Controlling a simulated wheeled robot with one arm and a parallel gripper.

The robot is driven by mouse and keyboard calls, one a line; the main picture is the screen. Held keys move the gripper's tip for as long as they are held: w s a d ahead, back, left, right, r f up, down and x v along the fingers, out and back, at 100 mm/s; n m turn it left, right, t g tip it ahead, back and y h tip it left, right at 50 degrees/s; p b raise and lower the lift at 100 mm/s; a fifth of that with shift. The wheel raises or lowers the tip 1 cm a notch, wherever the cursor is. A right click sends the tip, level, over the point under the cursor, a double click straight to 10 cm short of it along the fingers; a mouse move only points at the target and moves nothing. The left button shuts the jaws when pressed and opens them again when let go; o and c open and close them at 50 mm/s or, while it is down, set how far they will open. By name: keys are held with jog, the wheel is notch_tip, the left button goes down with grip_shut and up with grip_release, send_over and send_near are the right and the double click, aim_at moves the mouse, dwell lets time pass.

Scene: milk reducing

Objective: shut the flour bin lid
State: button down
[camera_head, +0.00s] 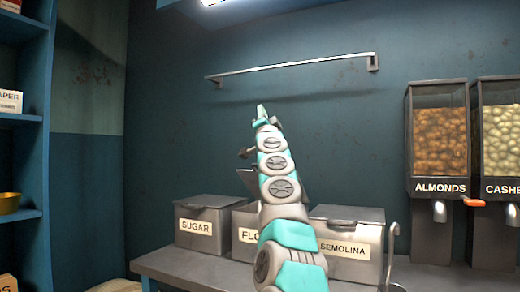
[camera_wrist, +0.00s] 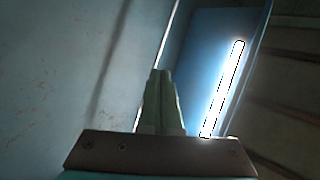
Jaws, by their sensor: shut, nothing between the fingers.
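The flour bin (camera_head: 240,228), a grey box labelled "FLO…", stands on the counter between the sugar and semolina bins. My arm hides its right part. A dark panel (camera_head: 247,180), apparently its raised lid, tilts up behind my arm; most of it is hidden. My gripper (camera_head: 262,112) is well above the bin, pointing up near the wall rail. In the wrist view its fingers (camera_wrist: 162,98) are together, with nothing between them. The bin and lid do not show in the wrist view.
The closed sugar bin (camera_head: 203,216) is left of the flour bin; the closed semolina bin (camera_head: 347,235) is right. A metal rail (camera_head: 290,66) crosses the wall. Almond (camera_head: 437,140) and cashew (camera_head: 502,135) dispensers stand at right. Blue shelves (camera_head: 25,125) are at left.

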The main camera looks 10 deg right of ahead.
jog(key=w+a+f+g+h+p, duration=0.3)
jog(key=a+f+g+h+p, duration=0.2)
jog(key=f+h, duration=0.1)
jog(key=s+f+n+g+h+p, duration=0.3)
jog(key=s+f+n+g+h, duration=0.15)
jog(key=f, duration=0.25)
jog(key=shift+m, duration=0.35)
jog(key=p+x, duration=0.1)
jog(key=x, duration=0.4)
jog(key=p+x, duration=0.1)
jog(key=x, duration=0.4)
jog(key=shift+s+d+f, duration=0.15)
jog(key=shift+s+d, duration=0.05)
jog(key=shift+f+b, duration=0.35)
jog(key=shift+s+a+f+b, duration=0.25)
jog(key=shift+f+b, duration=0.1)
jog(key=shift+f, duration=0.1)
jog(key=shift+s+a+f+b, duration=0.15)
jog(key=shift+s+f+b, duration=0.15)
jog(key=shift+f, duration=0.15)
jog(key=shift+s+a+f+b, duration=0.2)
jog(key=shift+f+b, duration=0.15)
jog(key=shift+f, duration=0.15)
